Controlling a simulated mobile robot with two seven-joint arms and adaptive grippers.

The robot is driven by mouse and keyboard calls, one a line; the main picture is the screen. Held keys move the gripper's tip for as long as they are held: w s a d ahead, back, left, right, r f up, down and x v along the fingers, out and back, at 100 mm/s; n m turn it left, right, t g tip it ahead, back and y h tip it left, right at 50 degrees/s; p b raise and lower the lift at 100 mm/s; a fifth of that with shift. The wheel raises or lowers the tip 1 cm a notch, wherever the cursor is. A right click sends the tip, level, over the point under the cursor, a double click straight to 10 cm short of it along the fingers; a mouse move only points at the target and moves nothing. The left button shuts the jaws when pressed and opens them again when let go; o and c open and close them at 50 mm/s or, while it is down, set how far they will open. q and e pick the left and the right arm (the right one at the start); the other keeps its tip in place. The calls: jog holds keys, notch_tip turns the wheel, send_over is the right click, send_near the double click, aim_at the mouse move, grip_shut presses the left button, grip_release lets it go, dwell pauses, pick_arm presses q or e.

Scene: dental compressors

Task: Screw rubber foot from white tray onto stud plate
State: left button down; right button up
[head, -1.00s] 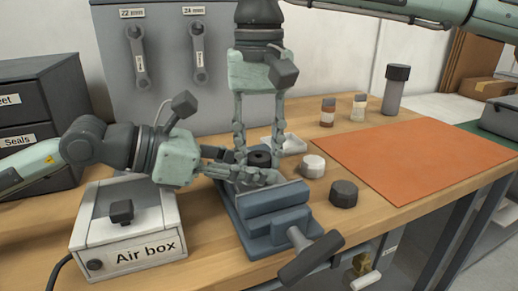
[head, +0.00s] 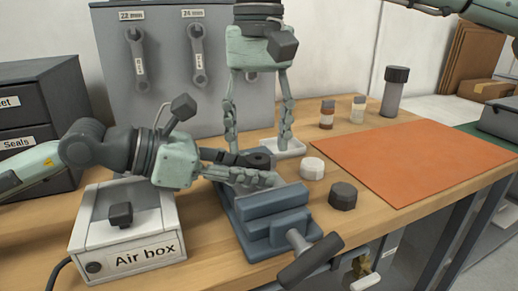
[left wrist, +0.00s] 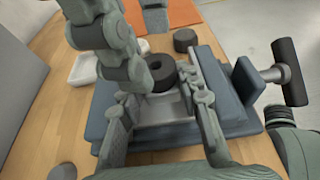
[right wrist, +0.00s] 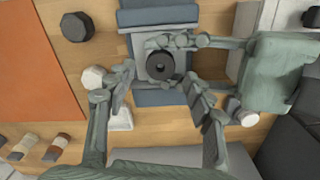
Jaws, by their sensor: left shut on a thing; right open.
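The rubber foot (head: 262,160) is a black ring with a centre hole. It sits on the grey stud plate (left wrist: 160,110), over the blue vise; the stud is hidden. It also shows in the left wrist view (left wrist: 161,70) and right wrist view (right wrist: 160,67). My left gripper (head: 256,170) comes in from the left, low at the plate, and is shut on it. My right gripper (head: 258,132) points down above the foot. Its fingers are spread wide on either side of the foot, not touching it. The white tray (head: 292,149) is behind, partly covered by a right finger.
The blue vise (head: 275,222) has its handle toward the front. A white round piece (head: 313,168) and a dark knob (head: 343,195) stand to its right. Small bottles (head: 327,114) stand behind. The orange mat (head: 410,160) is clear. The air box (head: 125,240) is at left.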

aim_at(258, 158)
jog(key=shift+r, duration=0.65)
jog(key=shift+c, duration=0.3)
jog(key=shift+s+a+r+n, duration=0.1)
jog(key=shift+a+r+n, duration=0.05)
jog(key=shift+r+n, duration=1.55)
jog(key=shift+r, duration=0.05)
jog(key=shift+f, duration=4.05)
